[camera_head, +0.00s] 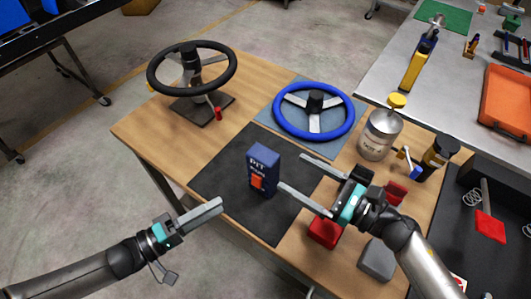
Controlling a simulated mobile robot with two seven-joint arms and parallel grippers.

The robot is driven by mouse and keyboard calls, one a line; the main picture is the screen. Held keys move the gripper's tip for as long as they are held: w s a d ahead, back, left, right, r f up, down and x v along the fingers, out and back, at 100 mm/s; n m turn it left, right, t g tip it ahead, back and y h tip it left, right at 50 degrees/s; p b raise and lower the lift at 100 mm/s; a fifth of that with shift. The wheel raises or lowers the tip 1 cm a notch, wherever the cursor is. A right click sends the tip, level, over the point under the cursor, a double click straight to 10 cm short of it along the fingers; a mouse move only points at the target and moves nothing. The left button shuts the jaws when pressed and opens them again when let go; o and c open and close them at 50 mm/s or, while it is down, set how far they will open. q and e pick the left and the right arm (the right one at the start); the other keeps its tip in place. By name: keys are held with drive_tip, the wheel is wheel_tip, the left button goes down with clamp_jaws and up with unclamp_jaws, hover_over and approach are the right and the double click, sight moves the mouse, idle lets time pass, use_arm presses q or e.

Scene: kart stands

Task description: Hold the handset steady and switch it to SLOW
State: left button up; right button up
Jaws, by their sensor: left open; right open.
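The handset (262,169) is a dark blue upright box with white lettering "PIT" and an orange-red patch on its front. It stands on a black mat (225,188) on the wooden table. The switch position cannot be read at this size. My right gripper (290,170) is open, its two fingers pointing left towards the handset from its right side, one finger tip close to its lower right edge. Whether that finger touches cannot be told. My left gripper (219,203) is open and empty, left of and in front of the handset, over the table's front edge.
A blue steering wheel (343,128) lies behind the handset; a black one (152,77) stands on a base at back left. A metal can (379,136), a dark bottle (437,157), a red block (325,232) and a grey block (377,259) are at right.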

sight(251, 147)
drive_tip(key=x, duration=0.9)
drive_tip(key=shift+w+a, duration=0.2)
drive_tip(key=shift+a, duration=0.05)
